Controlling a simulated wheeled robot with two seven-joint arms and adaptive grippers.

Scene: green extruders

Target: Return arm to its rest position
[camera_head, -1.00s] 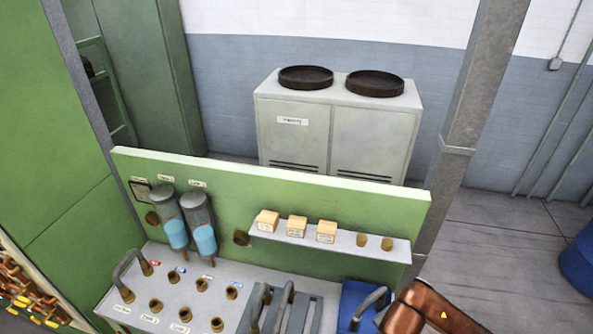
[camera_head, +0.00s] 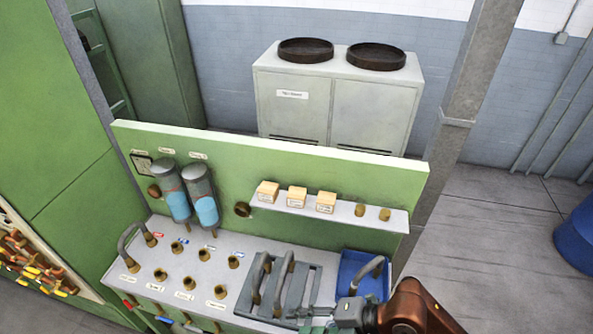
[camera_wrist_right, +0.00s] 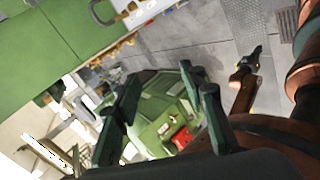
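My right arm (camera_head: 408,308), orange-brown with a grey wrist, comes in at the bottom of the head view. Its dark green gripper (camera_head: 312,317) points left, in front of the grey bench by the blue tray, and is partly cut off by the frame edge. In the right wrist view the two fingers of this gripper (camera_wrist_right: 163,98) stand well apart with nothing between them. My left gripper does not show in the head view.
A blue tray (camera_head: 349,273) holds a hose piece. A grey rack (camera_head: 302,296) with curved handles stands beside it. The green panel (camera_head: 300,165) carries two bottles and a shelf (camera_head: 330,209) with small boxes. A blue barrel (camera_head: 576,238) stands right; open floor (camera_head: 485,265) lies between.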

